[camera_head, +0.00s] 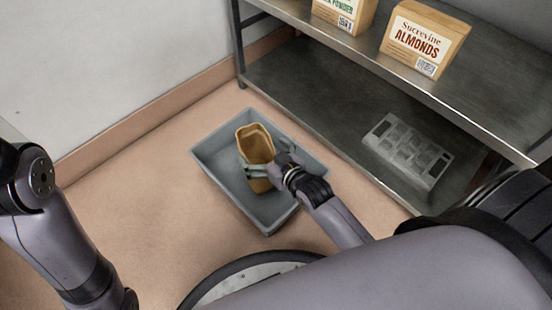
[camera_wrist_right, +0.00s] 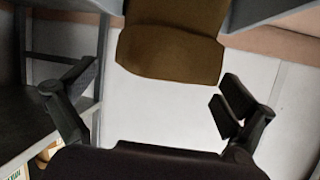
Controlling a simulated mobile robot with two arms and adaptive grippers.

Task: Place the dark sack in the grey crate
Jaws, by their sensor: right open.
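The sack (camera_head: 256,143) is ochre-brown with an open-looking top. It stands roughly upright, leaning a little, within the outline of the grey crate (camera_head: 272,213). Whether its base touches the crate floor is hidden by my gripper. My right gripper (camera_head: 259,171) is over the crate, its fingers spread at the sack's lower part. In the right wrist view the sack (camera_wrist_right: 170,52) is at top centre, between and beyond the open fingers (camera_wrist_right: 156,85), with gaps visible on both sides. My left arm shows at the left, but its gripper is out of view.
A metal shelf rack stands right of the crate. Its upper shelf holds an almonds box (camera_head: 424,40) and a powder box (camera_head: 343,13). A grey slotted tray (camera_head: 407,150) lies on the lower shelf (camera_head: 310,85). A white wall is behind; the floor left of the crate is clear.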

